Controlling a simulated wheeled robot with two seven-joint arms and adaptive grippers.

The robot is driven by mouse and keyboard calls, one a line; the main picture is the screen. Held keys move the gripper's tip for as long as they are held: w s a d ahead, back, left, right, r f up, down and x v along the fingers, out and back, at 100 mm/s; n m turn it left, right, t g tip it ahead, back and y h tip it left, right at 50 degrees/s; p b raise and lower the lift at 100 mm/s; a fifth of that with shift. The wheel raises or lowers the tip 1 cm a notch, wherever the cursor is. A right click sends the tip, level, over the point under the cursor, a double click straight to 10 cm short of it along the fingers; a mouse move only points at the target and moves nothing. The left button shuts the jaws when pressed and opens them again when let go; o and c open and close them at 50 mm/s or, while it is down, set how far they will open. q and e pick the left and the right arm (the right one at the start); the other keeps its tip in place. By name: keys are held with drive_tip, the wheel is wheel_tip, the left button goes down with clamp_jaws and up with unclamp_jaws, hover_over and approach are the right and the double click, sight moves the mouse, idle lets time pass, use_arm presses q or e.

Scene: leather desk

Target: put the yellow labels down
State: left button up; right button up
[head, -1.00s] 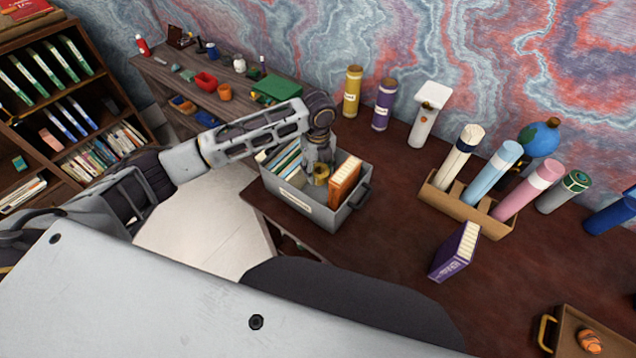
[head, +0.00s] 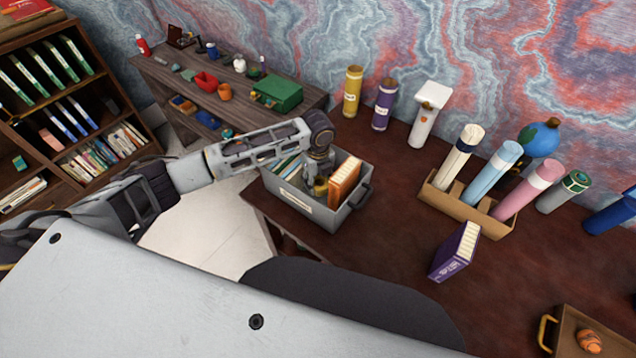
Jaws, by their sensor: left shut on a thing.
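My left gripper (head: 318,178) points down into the grey file box (head: 352,213) on the desk. It is shut on the yellow labels (head: 320,188), a small yellow roll, held low between the box walls. The gripper and the box hide part of the roll. I cannot tell whether it touches the box floor. An orange book (head: 344,180) stands in the box just right of the gripper, and several files (head: 286,168) stand to its left. My right gripper is not in view.
A purple book box (head: 455,252) stands on the desk to the right. A wooden rack (head: 455,208) holds several rolled tubes behind it. A tray (head: 590,325) with a shell-like thing is at the lower right. The dark desk between box and purple book is clear.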

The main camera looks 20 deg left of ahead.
use_arm(q)
drive_tip(key=shift+f, duration=0.6)
drive_tip(key=shift+f, duration=0.1)
drive_tip(key=o, duration=0.8)
drive_tip(key=shift+r, duration=6.15)
